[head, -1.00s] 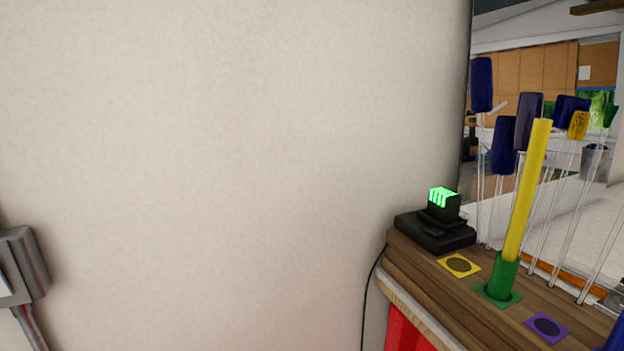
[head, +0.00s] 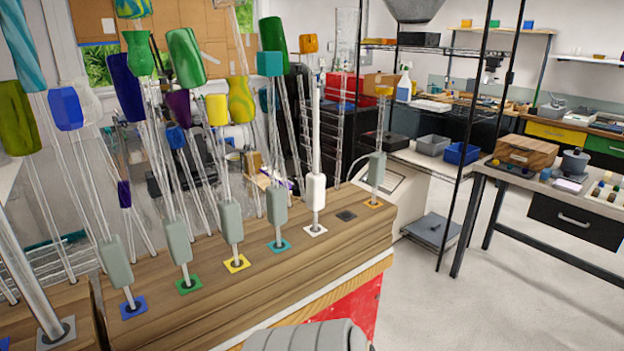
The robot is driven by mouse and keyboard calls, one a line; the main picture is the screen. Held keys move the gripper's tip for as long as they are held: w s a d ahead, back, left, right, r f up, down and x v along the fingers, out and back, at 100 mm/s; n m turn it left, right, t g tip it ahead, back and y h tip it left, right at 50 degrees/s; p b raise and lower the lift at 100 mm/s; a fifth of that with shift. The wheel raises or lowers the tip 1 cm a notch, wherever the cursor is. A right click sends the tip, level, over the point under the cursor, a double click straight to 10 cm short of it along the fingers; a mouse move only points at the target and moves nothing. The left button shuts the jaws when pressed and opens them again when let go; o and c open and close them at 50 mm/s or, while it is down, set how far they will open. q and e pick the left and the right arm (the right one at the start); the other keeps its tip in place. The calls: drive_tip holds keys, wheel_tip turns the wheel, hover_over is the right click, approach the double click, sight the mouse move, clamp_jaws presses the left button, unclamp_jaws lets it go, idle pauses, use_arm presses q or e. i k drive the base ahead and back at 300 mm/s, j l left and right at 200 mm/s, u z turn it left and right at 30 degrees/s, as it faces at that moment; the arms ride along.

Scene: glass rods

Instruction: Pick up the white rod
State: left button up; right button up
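The white rod (head: 316,150) stands upright on the wooden shelf in the head view, right of centre. Its lower end sits in a white sleeve (head: 315,192) above a white square marker (head: 315,230). Rods with grey sleeves stand on both sides of it, apart from it. A grey rounded part, which looks like part of my own arm, shows at the bottom edge. Neither of my grippers can be made out in this view.
The wooden shelf (head: 330,247) holds a row of rods with coloured markers. A bare dark marker (head: 346,216) lies right of the white rod.

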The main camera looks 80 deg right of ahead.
sight(315, 181)
drive_tip(key=k+z, duration=0.15)
drive_tip(key=z, duration=2.45)
drive_tip(key=l+u, duration=0.15)
drive_tip(key=u, duration=0.2)
drive_tip(key=l+u, duration=0.2)
drive_tip(key=u, duration=0.15)
